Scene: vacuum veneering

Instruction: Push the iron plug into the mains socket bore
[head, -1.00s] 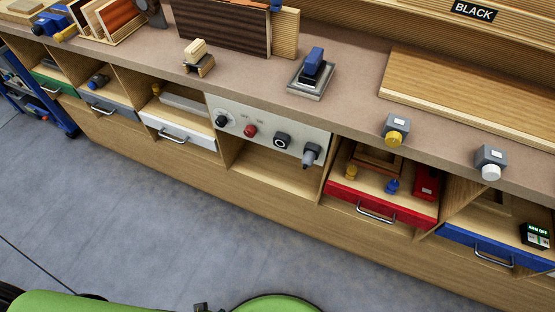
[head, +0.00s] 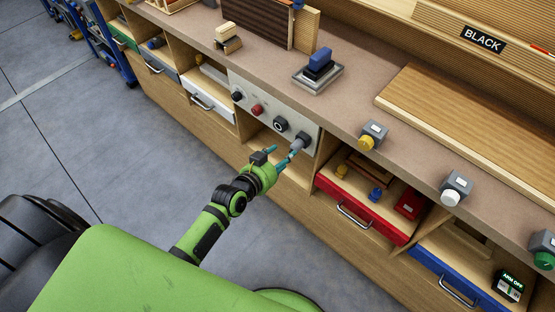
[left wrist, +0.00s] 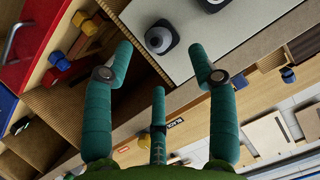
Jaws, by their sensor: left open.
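The grey iron plug (head: 300,143) sticks out from the right end of the pale control panel (head: 262,96). In the left wrist view the plug (left wrist: 159,39) shows end-on against a dark square base; how deep it sits cannot be told. A black ring-shaped fitting (head: 281,124) is beside it on the panel. My left gripper (head: 277,156) is open and empty, its teal fingers just in front of and below the plug, apparently apart from it. In the left wrist view its fingers (left wrist: 160,65) are spread below the plug. My right gripper is not in view.
The worktop (head: 350,112) overhangs the panel, with an open cubby beneath it. The red drawer (head: 362,215) stands to the right, holding small objects. A blue iron (head: 320,64) rests on a metal stand above. The floor (head: 130,130) at left is clear.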

